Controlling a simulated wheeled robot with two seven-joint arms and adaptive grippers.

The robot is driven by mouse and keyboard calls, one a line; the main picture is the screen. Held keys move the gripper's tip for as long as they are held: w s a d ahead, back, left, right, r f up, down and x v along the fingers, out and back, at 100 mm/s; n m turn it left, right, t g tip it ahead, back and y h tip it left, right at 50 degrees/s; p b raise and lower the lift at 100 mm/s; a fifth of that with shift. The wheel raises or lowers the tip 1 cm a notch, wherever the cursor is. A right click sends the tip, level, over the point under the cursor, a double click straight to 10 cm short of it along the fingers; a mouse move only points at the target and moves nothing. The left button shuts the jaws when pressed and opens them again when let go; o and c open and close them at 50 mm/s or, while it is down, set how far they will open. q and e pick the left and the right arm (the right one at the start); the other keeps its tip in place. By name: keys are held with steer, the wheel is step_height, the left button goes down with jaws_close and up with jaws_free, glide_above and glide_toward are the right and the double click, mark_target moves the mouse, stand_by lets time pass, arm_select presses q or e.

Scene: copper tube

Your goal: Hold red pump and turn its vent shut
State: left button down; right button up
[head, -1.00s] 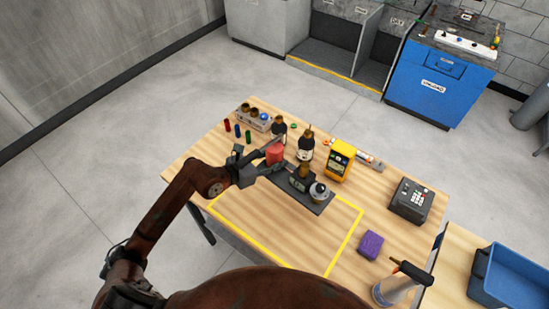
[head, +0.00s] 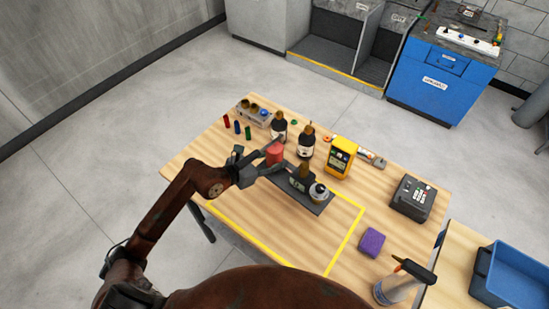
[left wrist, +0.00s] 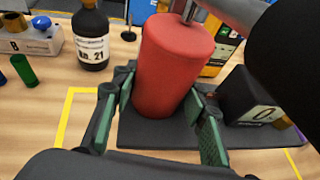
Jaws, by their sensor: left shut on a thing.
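The red pump (head: 274,153) is an upright red cylinder at the left end of a dark base plate (head: 314,204) on the wooden table. In the left wrist view the red pump (left wrist: 172,68) stands between the green-padded fingers of my left gripper (left wrist: 163,118), which is shut on its sides. A metal stem (left wrist: 190,10) rises from its top, and a grey bar crosses above it. I cannot make out which part is the vent. My left gripper (head: 268,164) also shows in the head view, reaching in from the left. My right gripper is not in view.
Two dark labelled bottles (head: 306,143) and a yellow meter (head: 340,157) stand behind the base plate. A grey keypad box (head: 411,199), a purple block (head: 372,242) and a spray bottle (head: 397,285) are to the right.

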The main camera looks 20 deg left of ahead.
arm_select(q)
steer(key=shift+f+b, duration=0.6)
steer(key=shift+f, duration=0.1)
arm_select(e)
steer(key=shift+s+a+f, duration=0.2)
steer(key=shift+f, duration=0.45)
arm_select(q)
steer(key=shift+f+b, duration=0.9)
steer(key=shift+f, duration=0.55)
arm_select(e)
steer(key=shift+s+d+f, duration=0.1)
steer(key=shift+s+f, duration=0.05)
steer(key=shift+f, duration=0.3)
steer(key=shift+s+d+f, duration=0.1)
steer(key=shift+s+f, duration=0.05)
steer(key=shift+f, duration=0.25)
arm_select(q)
steer(key=shift+f+b, duration=1.4)
steer(key=shift+f, duration=0.9)
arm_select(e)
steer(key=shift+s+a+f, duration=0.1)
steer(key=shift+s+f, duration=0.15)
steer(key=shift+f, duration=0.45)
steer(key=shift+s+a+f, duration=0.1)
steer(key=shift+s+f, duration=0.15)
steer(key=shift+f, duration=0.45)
arm_select(q)
steer(key=shift+f, duration=0.3)
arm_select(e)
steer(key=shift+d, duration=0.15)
